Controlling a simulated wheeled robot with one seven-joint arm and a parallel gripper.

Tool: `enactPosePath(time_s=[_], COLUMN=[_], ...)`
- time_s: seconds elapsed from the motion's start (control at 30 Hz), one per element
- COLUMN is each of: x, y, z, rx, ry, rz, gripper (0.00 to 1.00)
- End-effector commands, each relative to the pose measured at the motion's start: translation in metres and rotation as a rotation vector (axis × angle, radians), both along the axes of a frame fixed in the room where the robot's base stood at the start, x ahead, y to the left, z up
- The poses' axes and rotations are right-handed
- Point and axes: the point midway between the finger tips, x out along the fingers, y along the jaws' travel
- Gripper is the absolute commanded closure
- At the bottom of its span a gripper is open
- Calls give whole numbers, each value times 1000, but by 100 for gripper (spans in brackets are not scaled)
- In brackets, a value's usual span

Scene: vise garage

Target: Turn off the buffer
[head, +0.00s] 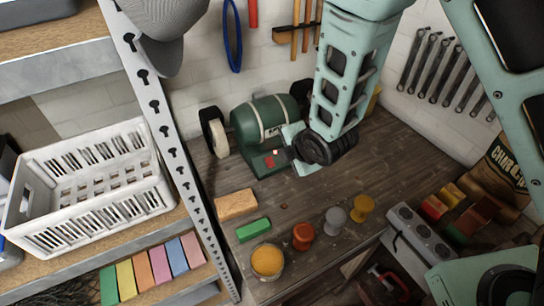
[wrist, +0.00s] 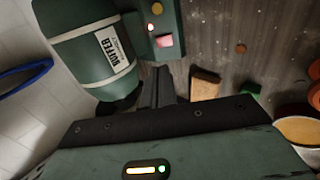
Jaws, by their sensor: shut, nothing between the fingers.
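The green buffer (head: 265,118) stands on the workbench against the wall, with a white wheel at its left end. Its label shows in the wrist view (wrist: 110,45). On its base sit a red switch (head: 270,161) and a small lit red light. In the wrist view the switch (wrist: 164,41) looks pinkish, with the light (wrist: 151,27) beside it. My gripper (head: 287,154) is shut and empty, close to the right side of the base. In the wrist view its fingers (wrist: 157,72) point toward the switch, with a small apparent gap. Contact cannot be confirmed.
In front lie an orange-tan block (head: 237,205), a green block (head: 253,230), a yellow-topped can (head: 267,261) and several coloured knob-shaped pieces (head: 303,236). A shelf post (head: 165,125) and white basket (head: 90,190) stand left. A blue loop (head: 232,40) hangs behind.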

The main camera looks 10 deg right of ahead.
Motion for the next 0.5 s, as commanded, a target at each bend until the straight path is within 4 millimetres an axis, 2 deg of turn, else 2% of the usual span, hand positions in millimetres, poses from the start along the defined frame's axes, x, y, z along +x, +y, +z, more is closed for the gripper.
enactPosePath(time_s=[0.5], x=[50], y=[20], z=[-63], rx=[-1], ry=[3], rz=[-1], gripper=[100])
